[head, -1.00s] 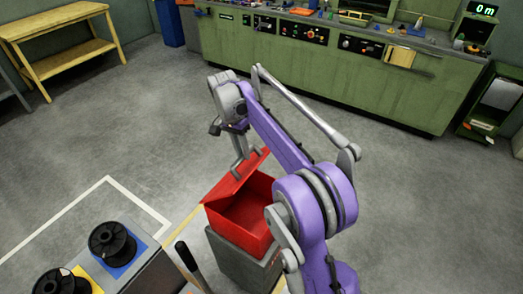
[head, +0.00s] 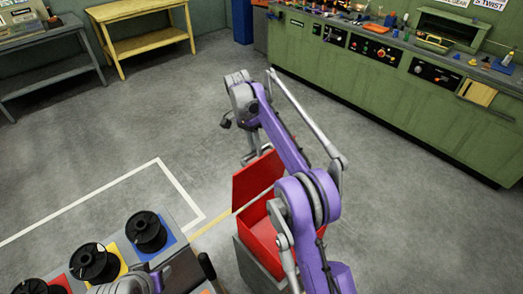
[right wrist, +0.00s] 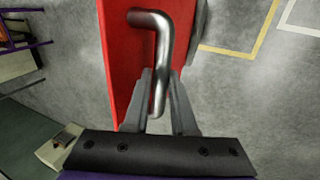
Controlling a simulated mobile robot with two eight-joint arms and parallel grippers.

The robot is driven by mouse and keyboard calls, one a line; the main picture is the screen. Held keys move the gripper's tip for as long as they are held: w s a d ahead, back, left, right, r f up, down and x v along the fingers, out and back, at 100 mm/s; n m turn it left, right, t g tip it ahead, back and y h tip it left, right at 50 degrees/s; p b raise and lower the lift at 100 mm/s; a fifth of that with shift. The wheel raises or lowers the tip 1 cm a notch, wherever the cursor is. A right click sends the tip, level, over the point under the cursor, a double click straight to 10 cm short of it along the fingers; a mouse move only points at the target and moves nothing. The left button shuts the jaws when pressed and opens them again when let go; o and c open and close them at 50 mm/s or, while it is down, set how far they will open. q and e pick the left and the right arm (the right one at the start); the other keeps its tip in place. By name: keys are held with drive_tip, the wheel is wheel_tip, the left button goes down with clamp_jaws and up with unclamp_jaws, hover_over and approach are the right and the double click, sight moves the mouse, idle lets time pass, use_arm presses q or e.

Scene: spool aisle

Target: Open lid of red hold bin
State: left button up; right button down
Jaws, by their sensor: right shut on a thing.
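The red hold bin (head: 262,229) stands on a grey base, partly hidden behind my right arm. Its red lid (head: 257,178) is raised and stands steeply at the far left side, so the bin is open at the top. My right gripper (head: 256,155) is at the upper edge of the lid. In the right wrist view, my right gripper (right wrist: 161,88) is shut on the bent metal handle (right wrist: 156,48), which sticks out from the red lid (right wrist: 120,55).
A stand with black spools (head: 146,231) on coloured squares is at the lower left. A green workbench (head: 400,95) runs along the back right. A wooden table (head: 140,17) and a grey table (head: 50,50) stand at the back left. The floor between is clear.

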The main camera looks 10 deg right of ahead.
use_arm(q)
drive_tip(key=shift+w+r+p, duration=0.4)
drive_tip(key=shift+w+r, duration=0.1)
drive_tip(key=shift+r, duration=0.15)
use_arm(e)
drive_tip(key=shift+w+a+f+g+h, duration=0.2)
drive_tip(key=shift+w+a+g, duration=0.15)
drive_tip(key=shift+w, duration=0.3)
drive_tip(key=shift+w+a+f+g+h, duration=0.15)
drive_tip(key=shift+w+a+g, duration=0.2)
drive_tip(key=shift+w, duration=0.3)
drive_tip(key=c, duration=0.7)
unclamp_jaws()
drive_tip(key=shift+w, duration=0.15)
drive_tip(key=shift+c, duration=0.2)
use_arm(q)
drive_tip(key=shift+w, duration=0.15)
use_arm(e)
drive_tip(key=shift+r, duration=0.1)
drive_tip(key=shift+d, duration=0.1)
